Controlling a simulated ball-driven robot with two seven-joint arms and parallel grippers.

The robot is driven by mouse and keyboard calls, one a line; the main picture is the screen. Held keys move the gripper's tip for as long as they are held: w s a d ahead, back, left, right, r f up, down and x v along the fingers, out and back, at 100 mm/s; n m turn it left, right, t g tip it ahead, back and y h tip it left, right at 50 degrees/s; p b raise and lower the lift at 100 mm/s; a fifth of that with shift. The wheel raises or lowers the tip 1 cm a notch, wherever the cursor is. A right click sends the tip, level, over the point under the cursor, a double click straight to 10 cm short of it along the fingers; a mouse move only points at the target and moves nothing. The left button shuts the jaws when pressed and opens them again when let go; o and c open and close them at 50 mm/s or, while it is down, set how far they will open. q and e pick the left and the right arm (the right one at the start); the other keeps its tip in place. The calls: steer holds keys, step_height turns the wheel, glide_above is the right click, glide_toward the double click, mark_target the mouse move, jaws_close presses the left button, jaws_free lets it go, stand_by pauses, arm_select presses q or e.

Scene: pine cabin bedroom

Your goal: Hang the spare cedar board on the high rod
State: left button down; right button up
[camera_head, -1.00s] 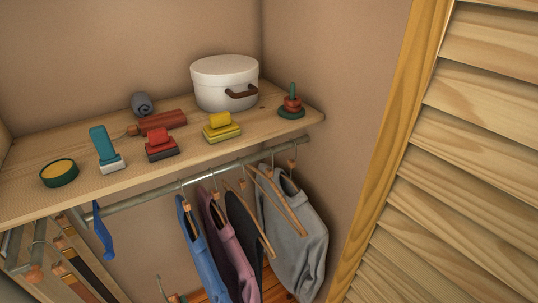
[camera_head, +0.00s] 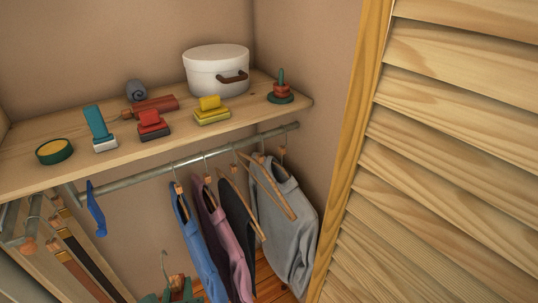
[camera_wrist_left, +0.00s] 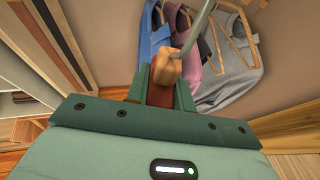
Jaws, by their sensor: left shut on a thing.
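The high rod (camera_head: 140,178) is a grey metal bar under the shelf's front edge. My left gripper (camera_head: 176,290) is at the bottom of the head view, below the rod. It is shut on the cedar board (camera_wrist_left: 166,70), whose pale wooden end and curved metal hook (camera_wrist_left: 195,35) show in the left wrist view. The hook (camera_head: 163,264) also shows in the head view, below the rod and apart from it. Most of the board is hidden by the jaws. My right gripper is not in view.
Several garments (camera_head: 285,210) on wooden hangers fill the rod's right part. A blue item (camera_head: 96,212) hangs at its left end, with bare rod between. The shelf (camera_head: 25,170) above holds a white box (camera_head: 214,72) and small objects. A louvred door (camera_head: 440,150) stands right.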

arm_select(q)
steer(key=w+a+r+m+h+b, duration=0.2)
steer(key=w+r+b, duration=0.3)
steer(key=w+r, duration=0.4)
steer(key=shift+m+h, duration=0.4)
steer(key=shift+h, duration=0.2)
steer(key=shift+s+a, duration=0.1)
